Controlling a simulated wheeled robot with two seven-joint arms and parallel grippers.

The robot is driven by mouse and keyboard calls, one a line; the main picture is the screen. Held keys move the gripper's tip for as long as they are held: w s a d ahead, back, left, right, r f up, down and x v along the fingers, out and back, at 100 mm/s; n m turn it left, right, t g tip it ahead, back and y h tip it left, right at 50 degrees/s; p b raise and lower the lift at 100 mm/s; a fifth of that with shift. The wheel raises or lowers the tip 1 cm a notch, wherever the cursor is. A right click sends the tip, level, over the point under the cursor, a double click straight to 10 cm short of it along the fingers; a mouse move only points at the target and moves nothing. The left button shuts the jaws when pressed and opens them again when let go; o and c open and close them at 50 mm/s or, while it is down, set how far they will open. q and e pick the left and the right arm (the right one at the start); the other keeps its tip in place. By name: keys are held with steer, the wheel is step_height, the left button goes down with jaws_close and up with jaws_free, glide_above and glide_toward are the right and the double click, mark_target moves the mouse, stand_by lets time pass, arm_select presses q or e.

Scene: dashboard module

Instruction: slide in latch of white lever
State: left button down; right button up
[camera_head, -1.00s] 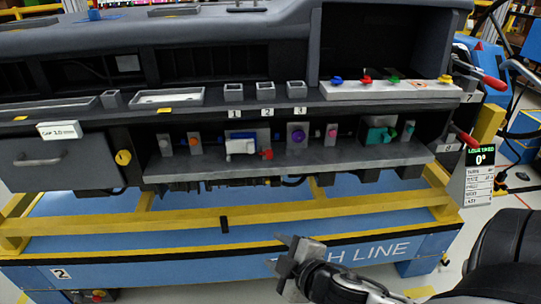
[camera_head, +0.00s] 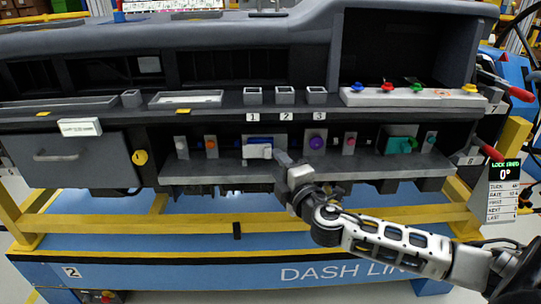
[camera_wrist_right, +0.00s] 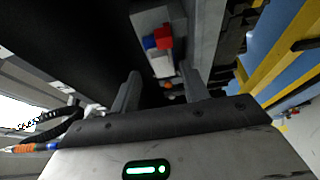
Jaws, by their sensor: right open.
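The white lever (camera_head: 258,152) sits with a blue bar on a grey plate on the lower shelf of the dash module. In the right wrist view the white part (camera_wrist_right: 163,66) lies beyond my fingers, beside a red piece (camera_wrist_right: 164,43) and a blue piece (camera_wrist_right: 149,43). My right gripper (camera_head: 283,160) is at the shelf's front edge, just right of the white lever, and hides the red piece in the head view. In the right wrist view its fingers (camera_wrist_right: 160,88) are apart with nothing between them. My left gripper is not in view.
A purple knob (camera_head: 316,142) stands right of the gripper, and an orange one (camera_head: 211,145) left of the lever. A teal block (camera_head: 398,143) is farther right. The grey shelf (camera_head: 215,174) has a bare front strip. A yellow rail (camera_head: 180,224) runs below.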

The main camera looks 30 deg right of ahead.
mark_target(269, 155)
steer(key=w, duration=0.5)
steer(key=shift+w+d, duration=0.15)
steer(key=shift+d, duration=0.25)
steer(key=c, duration=0.8)
steer(key=shift+o, duration=0.2)
